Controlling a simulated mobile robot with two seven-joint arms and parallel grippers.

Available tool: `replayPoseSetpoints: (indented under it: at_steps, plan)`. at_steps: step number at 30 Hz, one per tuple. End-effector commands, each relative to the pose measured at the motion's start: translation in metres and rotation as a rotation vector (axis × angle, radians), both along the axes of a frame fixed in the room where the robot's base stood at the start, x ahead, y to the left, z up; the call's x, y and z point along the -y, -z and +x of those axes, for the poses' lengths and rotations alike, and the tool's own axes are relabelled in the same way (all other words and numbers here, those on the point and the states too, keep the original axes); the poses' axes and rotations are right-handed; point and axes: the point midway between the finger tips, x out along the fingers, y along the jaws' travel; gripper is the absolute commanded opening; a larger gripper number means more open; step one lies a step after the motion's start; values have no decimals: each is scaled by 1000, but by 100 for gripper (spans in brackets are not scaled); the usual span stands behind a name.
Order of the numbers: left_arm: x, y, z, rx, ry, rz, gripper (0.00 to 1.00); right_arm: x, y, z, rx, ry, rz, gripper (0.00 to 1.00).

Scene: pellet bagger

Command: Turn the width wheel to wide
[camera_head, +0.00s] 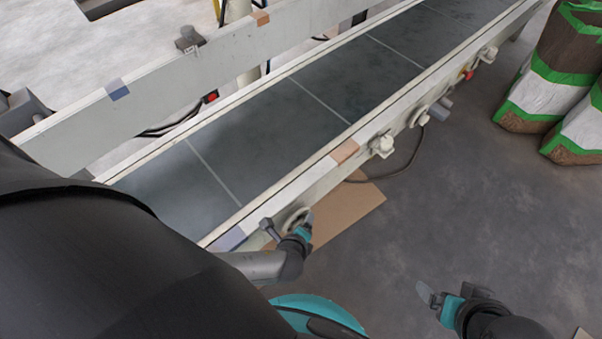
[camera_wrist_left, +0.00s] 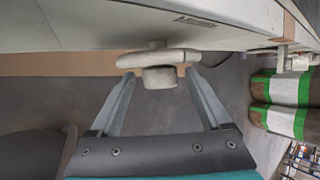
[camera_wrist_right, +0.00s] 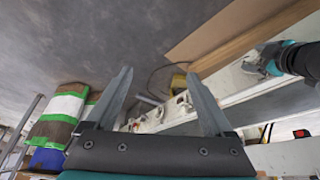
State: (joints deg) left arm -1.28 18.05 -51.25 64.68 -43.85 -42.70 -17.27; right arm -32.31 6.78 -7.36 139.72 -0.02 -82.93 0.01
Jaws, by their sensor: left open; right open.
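The width wheel (camera_wrist_left: 158,60) is a pale grey handwheel with a round hub, mounted on the side of the conveyor frame. In the left wrist view it lies just ahead of my left gripper (camera_wrist_left: 158,80). The open fingertips reach either side of the hub, close to the rim; I cannot tell whether they touch it. In the head view the wheel (camera_head: 296,219) is partly hidden behind my left gripper (camera_head: 306,226). My right gripper (camera_head: 431,298) is open and empty over the floor at the lower right; it also shows in the right wrist view (camera_wrist_right: 162,78).
The conveyor belt (camera_head: 265,130) runs diagonally to the upper right. Several other fittings, including a pale knob (camera_head: 382,146), stick out from its near rail (camera_head: 318,178). Green-banded sacks (camera_head: 567,60) stand at the right. A cardboard sheet (camera_head: 345,212) lies below; the floor around my right gripper is clear.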

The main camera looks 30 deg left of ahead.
Motion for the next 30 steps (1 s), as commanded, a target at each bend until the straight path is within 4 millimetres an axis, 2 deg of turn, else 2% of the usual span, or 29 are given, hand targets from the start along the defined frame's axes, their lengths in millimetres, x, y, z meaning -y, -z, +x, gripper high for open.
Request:
replayPoseSetpoints:
  at_steps: [6, 18, 30]
  plan:
    - [1, -5, -3, -1, 0, 0, 81, 0, 1, 1, 1, -1, 1, 86]
    - [7, -32, -25, -1, 0, 0, 81, -1, 52, -1, -79, -3, -8, 86]
    - [14, -62, -50, -1, 0, 0, 81, 2, 100, -16, -151, -5, -19, 86]
